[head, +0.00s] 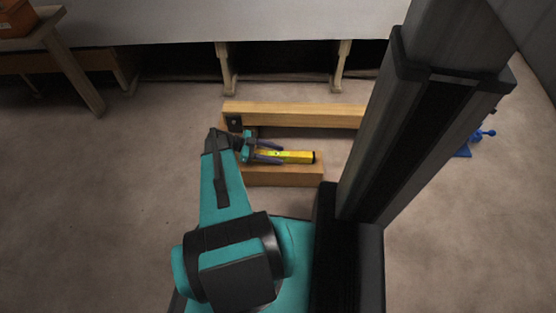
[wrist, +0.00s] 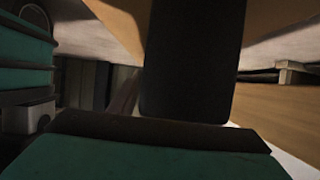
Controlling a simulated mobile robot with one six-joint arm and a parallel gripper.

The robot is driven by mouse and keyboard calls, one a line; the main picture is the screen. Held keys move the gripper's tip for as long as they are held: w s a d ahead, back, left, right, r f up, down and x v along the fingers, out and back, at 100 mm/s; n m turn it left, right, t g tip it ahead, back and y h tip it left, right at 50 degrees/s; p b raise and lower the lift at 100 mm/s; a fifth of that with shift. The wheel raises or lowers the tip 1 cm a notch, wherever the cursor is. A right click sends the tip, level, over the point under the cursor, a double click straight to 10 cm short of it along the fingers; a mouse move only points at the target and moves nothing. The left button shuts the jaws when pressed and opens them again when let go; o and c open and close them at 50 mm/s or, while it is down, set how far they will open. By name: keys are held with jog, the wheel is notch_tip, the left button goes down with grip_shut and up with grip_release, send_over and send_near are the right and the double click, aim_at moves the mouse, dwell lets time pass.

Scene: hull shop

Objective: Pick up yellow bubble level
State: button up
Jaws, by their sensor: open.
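The yellow bubble level (head: 298,157) lies along the top of a short wooden block (head: 285,176) in the head view, its dark end cap to the right. My gripper (head: 279,155) is open at the left part of the level, with its fingers pointing right along it. In the head view the fingers partly cover the level's left end. I cannot tell whether they touch it. In the wrist view, a dark finger and teal parts of my gripper fill the middle and bottom, and I cannot make out the level there.
A blue clamp-like object (head: 470,146) is on the floor at right. A wooden table (head: 68,55) holds an orange box (head: 17,18) at far left. The left floor is clear.

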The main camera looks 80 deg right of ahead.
jog(key=shift+s+f, duration=0.25)
jog(key=shift+s, duration=0.35)
grip_shut()
